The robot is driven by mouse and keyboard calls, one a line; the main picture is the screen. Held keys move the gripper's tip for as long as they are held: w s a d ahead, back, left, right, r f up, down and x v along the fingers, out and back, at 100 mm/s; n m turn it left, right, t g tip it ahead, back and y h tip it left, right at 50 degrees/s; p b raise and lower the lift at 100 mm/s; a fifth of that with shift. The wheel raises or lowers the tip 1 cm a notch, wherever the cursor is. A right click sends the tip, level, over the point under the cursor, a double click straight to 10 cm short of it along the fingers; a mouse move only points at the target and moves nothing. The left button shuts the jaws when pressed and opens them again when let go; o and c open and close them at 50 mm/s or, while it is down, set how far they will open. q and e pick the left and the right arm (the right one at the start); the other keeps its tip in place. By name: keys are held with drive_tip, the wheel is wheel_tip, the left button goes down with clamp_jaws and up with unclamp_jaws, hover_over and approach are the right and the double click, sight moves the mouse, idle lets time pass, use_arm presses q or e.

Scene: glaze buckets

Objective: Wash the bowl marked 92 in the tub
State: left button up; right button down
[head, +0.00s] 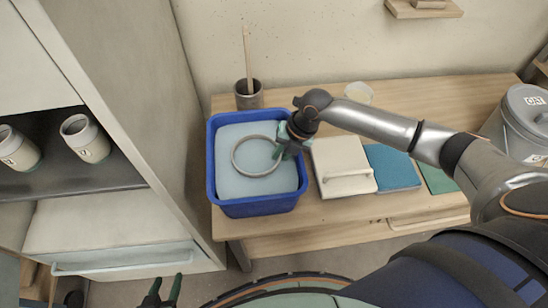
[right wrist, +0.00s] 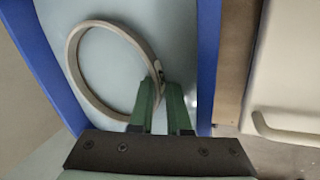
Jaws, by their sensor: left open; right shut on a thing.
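A blue tub (head: 258,207) stands at the left end of the wooden table, filled with pale blue-grey water (head: 285,180). A grey bowl (head: 236,162) is in the tub; only its ring-shaped rim shows, with pale blue inside it. In the right wrist view the bowl's rim (right wrist: 77,75) has a small dark mark by my fingers, too small to read. My right gripper (head: 282,143) is shut on the bowl's right edge; its green fingers also show in the right wrist view (right wrist: 163,95). My left gripper (head: 166,287) is open and empty at the bottom edge, away from the tub.
A dark cup (head: 249,100) with a wooden stick stands behind the tub. A cream lidded box (head: 342,165), a blue block (head: 391,168) and a grey lidded bucket (head: 520,125) are to the right. A shelf unit with pale cups (head: 87,140) stands at left.

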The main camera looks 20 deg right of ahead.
drive_tip(key=shift+d, duration=0.35)
drive_tip(key=shift+a, duration=0.1)
drive_tip(key=shift+a+p, duration=0.3)
drive_tip(key=shift+a, duration=0.8)
drive_tip(key=shift+d, duration=0.1)
drive_tip(key=shift+d, duration=1.1)
drive_tip(key=shift+a+p, duration=0.3)
drive_tip(key=shift+a, duration=0.9)
